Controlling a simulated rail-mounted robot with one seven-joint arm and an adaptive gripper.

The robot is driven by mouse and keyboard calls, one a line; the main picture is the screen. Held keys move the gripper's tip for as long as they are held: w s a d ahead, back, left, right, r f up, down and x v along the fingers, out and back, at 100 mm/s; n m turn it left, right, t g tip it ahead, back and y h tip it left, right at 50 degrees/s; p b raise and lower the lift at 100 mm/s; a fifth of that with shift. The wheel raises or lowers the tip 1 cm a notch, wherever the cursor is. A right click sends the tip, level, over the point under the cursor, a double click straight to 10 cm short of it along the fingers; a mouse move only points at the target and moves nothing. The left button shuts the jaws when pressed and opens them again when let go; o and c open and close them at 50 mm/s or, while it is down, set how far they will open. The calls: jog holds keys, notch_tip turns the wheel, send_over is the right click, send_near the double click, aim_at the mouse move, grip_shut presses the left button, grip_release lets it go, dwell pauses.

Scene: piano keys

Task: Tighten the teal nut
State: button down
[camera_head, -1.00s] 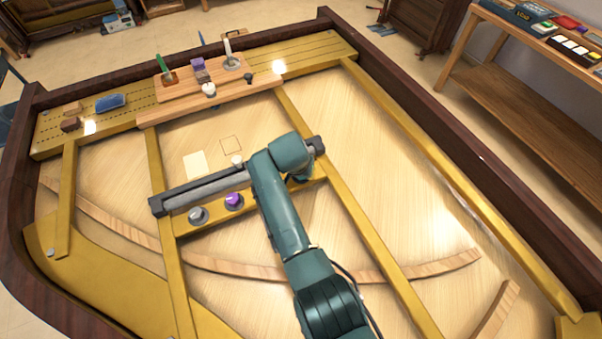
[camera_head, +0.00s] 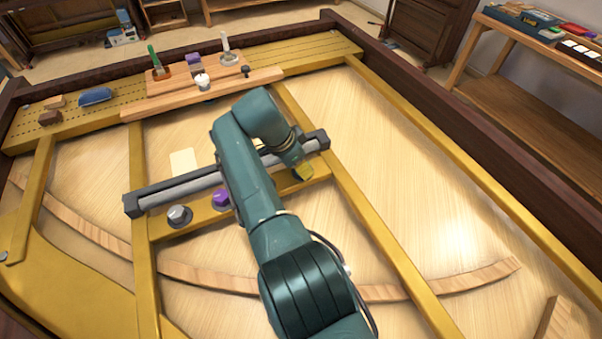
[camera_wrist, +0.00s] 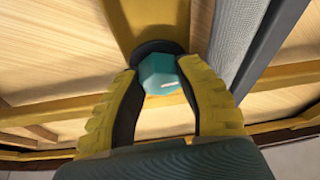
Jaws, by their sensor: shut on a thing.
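The teal nut (camera_wrist: 158,72) shows in the wrist view, on a dark round base on a yellow bar. My gripper (camera_wrist: 159,78) has its two yellow fingers on either side of it, shut on the nut. In the head view my gripper (camera_head: 304,172) is low at the right end of the yellow crossbar, and the nut is hidden there by my gripper and arm. A purple nut (camera_head: 221,197) and a grey nut (camera_head: 179,215) stand on the same crossbar to the left.
A grey rail with dark end blocks (camera_head: 134,204) runs just behind the nuts. A wooden tray (camera_head: 150,106) with small tools stands at the back. Yellow beams (camera_head: 372,222) frame the wooden board. The board right of my arm is mostly clear.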

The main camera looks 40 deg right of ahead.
aim_at(291, 177)
jog(key=shift+f+m+b, duration=0.25)
jog(key=shift+m+b, duration=0.25)
jog(key=shift+b, duration=0.35)
jog(key=c, duration=0.6)
grip_release()
jog(key=shift+c, duration=0.2)
jog(key=shift+r, duration=0.15)
jog(key=shift+r, duration=0.1)
jog(key=shift+r, duration=0.25)
jog(key=v, duration=0.7)
jog(key=shift+w+a, duration=0.1)
jog(key=shift+a, duration=0.1)
